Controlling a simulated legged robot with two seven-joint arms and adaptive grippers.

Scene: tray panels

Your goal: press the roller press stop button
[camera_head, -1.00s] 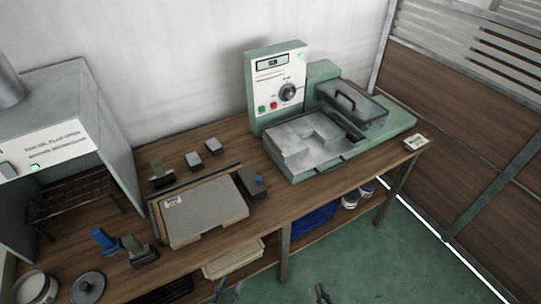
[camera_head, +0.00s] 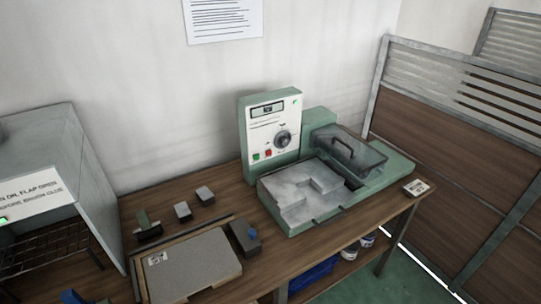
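The green roller press (camera_head: 320,180) stands on the wooden bench, with an upright white control panel (camera_head: 275,125) at its back left. The panel has a small display (camera_head: 268,108), a dark round dial (camera_head: 282,139), a green button (camera_head: 256,157) and a red button (camera_head: 268,153) side by side near its lower left. The red button looks like the stop button; its label is too small to read. A small green light (camera_head: 295,101) is lit at the panel's upper right.
A grey oven-like hood (camera_head: 65,170) stands at left. A clear lid with a handle (camera_head: 350,150) covers the press's right part.

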